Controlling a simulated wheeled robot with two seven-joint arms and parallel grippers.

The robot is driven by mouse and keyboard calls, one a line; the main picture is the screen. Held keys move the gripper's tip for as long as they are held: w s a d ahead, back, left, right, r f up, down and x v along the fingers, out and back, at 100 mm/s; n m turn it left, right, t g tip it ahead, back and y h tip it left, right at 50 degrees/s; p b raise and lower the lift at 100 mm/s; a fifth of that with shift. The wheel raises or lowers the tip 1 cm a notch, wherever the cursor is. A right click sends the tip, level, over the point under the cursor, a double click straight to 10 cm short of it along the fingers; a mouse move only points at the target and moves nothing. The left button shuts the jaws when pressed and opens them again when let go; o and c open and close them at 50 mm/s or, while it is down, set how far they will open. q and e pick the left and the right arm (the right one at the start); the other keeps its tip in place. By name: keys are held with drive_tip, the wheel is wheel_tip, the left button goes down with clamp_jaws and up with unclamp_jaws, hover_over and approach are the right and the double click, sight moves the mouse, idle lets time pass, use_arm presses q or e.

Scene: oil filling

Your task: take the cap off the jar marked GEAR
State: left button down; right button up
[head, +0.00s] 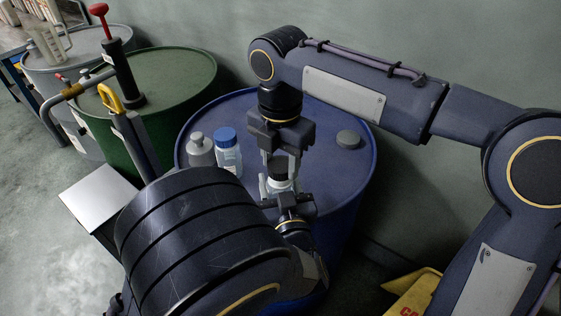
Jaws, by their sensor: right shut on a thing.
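A pale jar (279,185) with a dark cap (283,166) stands on the blue drum (325,107); arms hide much of it and I cannot read its label. My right gripper (281,162) points straight down over this jar, its fingers shut on the dark cap. My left gripper (287,203) is low at the jar's near side, around or against its body. The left fingers are partly hidden, so I cannot tell whether they grip it. A white jar with a blue cap (228,150) and a grey jar (200,150) stand to the left.
A flat grey disc (348,139) lies on the blue drum's right side. A green drum (165,72) with a red-handled pump (122,70) stands to the left, a grey drum (75,50) beyond it. A yellow object (412,292) is on the floor at lower right.

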sight(280, 164)
drive_tip(key=shift+r, duration=0.5)
drive_tip(key=shift+r, duration=2)
use_arm(q)
drive_tip(key=c, duration=0.5)
unclamp_jaws()
